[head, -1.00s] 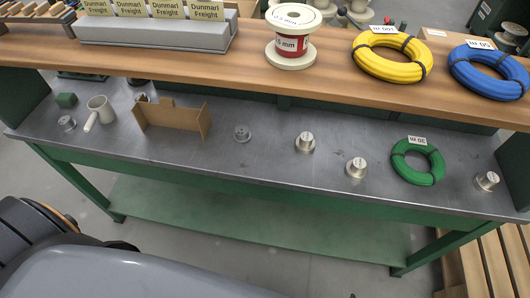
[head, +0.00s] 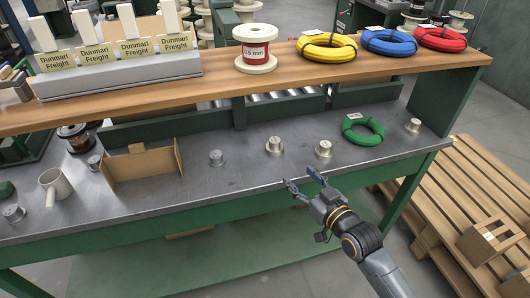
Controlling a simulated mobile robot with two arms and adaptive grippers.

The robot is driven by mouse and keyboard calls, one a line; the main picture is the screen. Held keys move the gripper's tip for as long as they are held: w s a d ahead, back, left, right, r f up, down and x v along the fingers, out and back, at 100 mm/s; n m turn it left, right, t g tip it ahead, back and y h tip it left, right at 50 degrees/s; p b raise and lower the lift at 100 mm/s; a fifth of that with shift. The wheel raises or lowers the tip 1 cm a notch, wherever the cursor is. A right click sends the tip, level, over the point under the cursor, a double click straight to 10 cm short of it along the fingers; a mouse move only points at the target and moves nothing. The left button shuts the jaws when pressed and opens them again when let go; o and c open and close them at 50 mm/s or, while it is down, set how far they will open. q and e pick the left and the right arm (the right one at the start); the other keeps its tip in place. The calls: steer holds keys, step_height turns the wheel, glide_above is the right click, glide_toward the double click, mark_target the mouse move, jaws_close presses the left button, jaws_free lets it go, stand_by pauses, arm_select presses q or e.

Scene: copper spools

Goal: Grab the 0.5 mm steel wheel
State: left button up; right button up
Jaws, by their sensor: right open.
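A white spool (head: 256,65) with a red label ending in ".5 mm" stands upright on the wooden upper shelf; its first digit is unclear. I cannot tell which thing is the steel wheel. My right gripper (head: 300,178) is open and empty at the worktop's front edge, in front of the middle metal pieces. My left gripper is out of view.
The wooden shelf (head: 200,96) runs above the back of the worktop (head: 240,180). A green coil (head: 362,130), a cardboard piece (head: 140,175) and a mug (head: 54,185) are on the worktop. Yellow (head: 327,54), blue and red coils lie on the shelf. A pallet (head: 440,190) is at right.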

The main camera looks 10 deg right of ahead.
steer(key=w+r, duration=0.1)
glide_toward(278, 143)
steer(key=shift+t, duration=0.4)
steer(key=x, duration=0.4)
steer(key=shift+w+a+f, duration=0.15)
steer(key=shift+w+a, duration=0.15)
steer(key=shift+a, duration=0.05)
steer(key=x, duration=0.4)
steer(key=shift+w+f, duration=0.3)
steer(key=shift+w, duration=0.05)
jaws_close()
